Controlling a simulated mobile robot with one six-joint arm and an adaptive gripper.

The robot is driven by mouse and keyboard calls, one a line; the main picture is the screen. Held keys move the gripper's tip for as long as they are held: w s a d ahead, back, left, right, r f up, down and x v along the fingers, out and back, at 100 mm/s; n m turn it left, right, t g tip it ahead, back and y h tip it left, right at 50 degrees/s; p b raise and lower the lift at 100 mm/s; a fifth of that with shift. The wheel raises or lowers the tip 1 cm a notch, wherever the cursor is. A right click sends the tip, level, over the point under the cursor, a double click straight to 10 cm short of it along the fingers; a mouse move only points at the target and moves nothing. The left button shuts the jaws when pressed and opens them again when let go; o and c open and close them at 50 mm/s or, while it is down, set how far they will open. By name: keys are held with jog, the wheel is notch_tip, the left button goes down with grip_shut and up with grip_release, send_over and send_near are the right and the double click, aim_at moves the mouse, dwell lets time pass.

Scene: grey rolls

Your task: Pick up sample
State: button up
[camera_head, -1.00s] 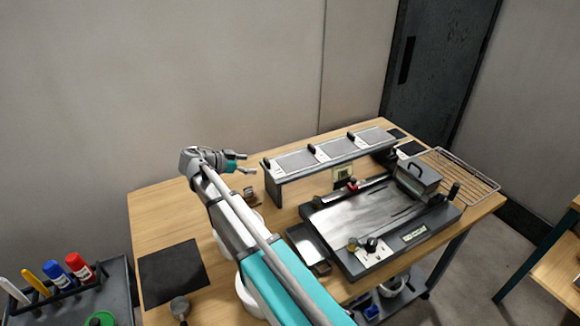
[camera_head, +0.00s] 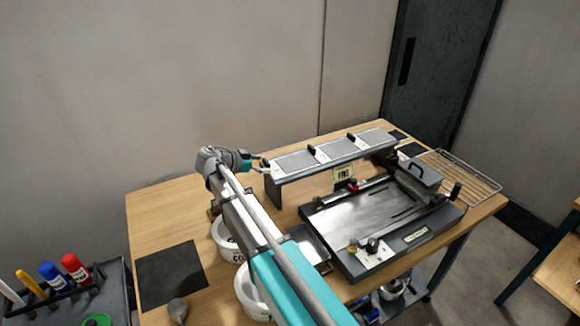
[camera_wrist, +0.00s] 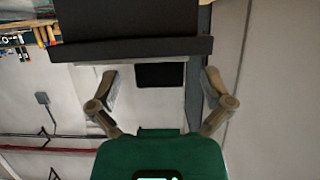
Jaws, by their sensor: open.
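My gripper (camera_head: 264,163) is open at the left end of a raised dark shelf (camera_head: 277,190). Three flat grey panels (camera_head: 333,149) with dark clips lie along the shelf top. I cannot tell which thing is the sample. In the wrist view my two fingers (camera_wrist: 163,82) are spread apart with nothing gripped between them. A dark slab (camera_wrist: 130,48) crosses the upper part of that view, just beyond the fingertips. A black square (camera_wrist: 160,75) shows farther off between the fingers. Whether the fingers touch the shelf cannot be told.
A dark machine with a metal bed (camera_head: 362,220) stands right of my arm, with a small sign (camera_head: 343,173) behind it. White bowls (camera_head: 228,238) are partly hidden by my arm. A black mat (camera_head: 170,272) lies at left. A wire rack (camera_head: 462,172) is at far right.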

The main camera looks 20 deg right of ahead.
dwell(0.5)
jog(key=c, duration=1.2)
jog(key=shift+r, duration=0.1)
jog(key=shift+c, duration=0.2)
notch_tip(320, 180, up, 3)
jog(key=p, duration=0.3)
jog(key=s+d+r+p, duration=0.6)
jog(key=s+r+p, duration=0.4)
jog(key=s, duration=0.2)
jog(key=shift+s, duration=0.3)
jog(key=shift+d+f, duration=0.1)
